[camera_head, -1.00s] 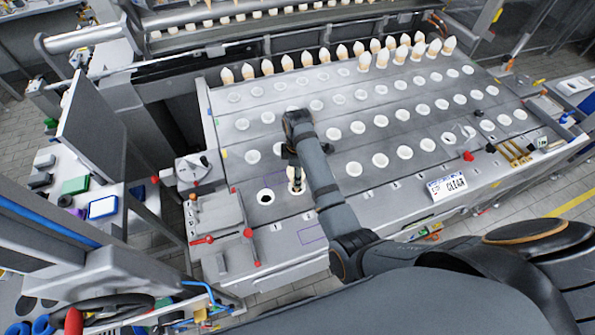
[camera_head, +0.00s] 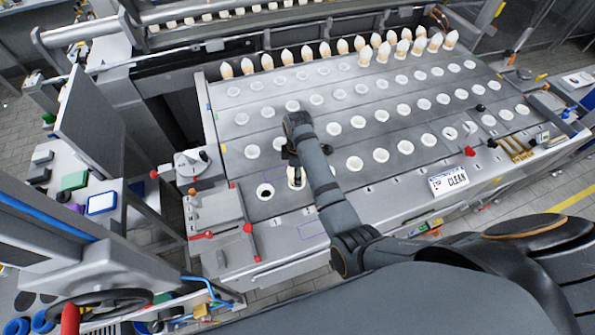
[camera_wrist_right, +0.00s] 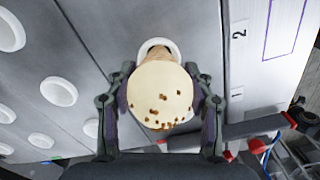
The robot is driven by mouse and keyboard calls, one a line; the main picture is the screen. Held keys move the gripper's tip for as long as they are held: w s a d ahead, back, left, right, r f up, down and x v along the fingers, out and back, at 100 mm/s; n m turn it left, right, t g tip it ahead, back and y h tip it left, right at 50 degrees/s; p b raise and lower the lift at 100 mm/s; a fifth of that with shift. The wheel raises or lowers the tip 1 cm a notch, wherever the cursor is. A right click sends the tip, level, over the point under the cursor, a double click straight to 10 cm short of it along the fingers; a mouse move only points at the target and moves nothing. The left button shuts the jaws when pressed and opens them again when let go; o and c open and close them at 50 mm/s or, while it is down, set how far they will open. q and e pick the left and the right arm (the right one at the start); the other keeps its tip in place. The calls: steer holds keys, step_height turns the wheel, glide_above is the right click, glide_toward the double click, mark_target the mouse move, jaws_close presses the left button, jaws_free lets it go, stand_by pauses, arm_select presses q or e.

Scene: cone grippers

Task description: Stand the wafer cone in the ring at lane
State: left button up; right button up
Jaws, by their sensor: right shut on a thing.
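My right gripper (camera_wrist_right: 162,97) is shut on the wafer cone, whose rounded cream top with brown bits (camera_wrist_right: 160,90) faces the right wrist camera. The tan cone body shows just beyond it, lined up with a white ring (camera_wrist_right: 146,44). The cone's lower end appears within the ring's outline, but I cannot tell how deep it sits. In the head view my right gripper (camera_head: 294,160) is over the front row, and the cone (camera_head: 297,173) shows partly below it. The arm hides part of the ring. My left gripper is not in view.
An empty ring with a dark hole (camera_head: 265,191) lies just left of the held cone. Several white rings fill the sloping grey deck (camera_head: 230,155). Several cones (camera_head: 343,47) stand along the back. A red-handled panel (camera_head: 216,215) is at front left.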

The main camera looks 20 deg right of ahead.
steer(key=shift+f+b, duration=0.3)
steer(key=shift+f, duration=0.6)
steer(key=o, duration=0.8)
steer(key=shift+o, duration=0.2)
step_height(320, 180, up, 7)
steer(key=shift+r, duration=0.2)
steer(key=shift+f, duration=0.1)
